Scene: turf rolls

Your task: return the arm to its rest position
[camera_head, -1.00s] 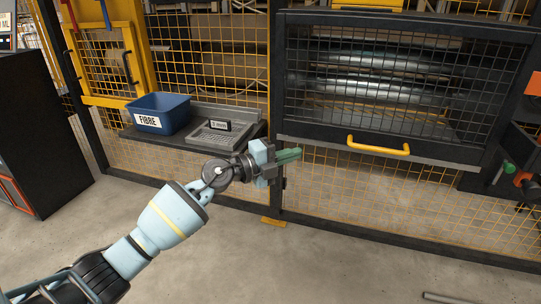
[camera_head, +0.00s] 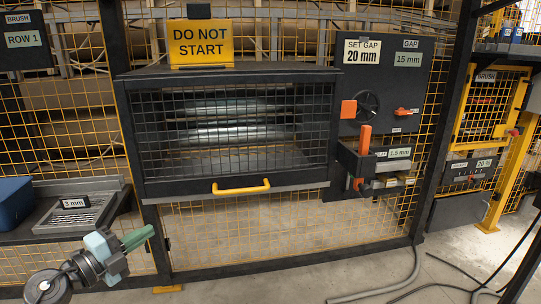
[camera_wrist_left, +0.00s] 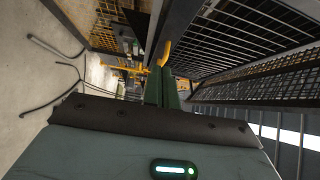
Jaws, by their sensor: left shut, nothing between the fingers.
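My left gripper (camera_head: 138,237) is at the lower left of the head view, with its green fingers together and nothing between them. It is in front of the yellow mesh fence, below and left of the yellow handle (camera_head: 241,187) of the caged roller machine. In the left wrist view the green fingers (camera_wrist_left: 161,88) show side by side, and the yellow handle (camera_wrist_left: 164,53) appears just beyond them. Most of my left arm is out of the head view. My right gripper is not in view.
A shelf with a blue bin (camera_head: 14,203) and a metal tray (camera_head: 76,214) is at the left. A "DO NOT START" sign (camera_head: 200,42) tops the guard. An orange lever (camera_head: 364,140) and gap panel (camera_head: 387,83) stand right. Cables (camera_head: 465,286) lie on the floor at right.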

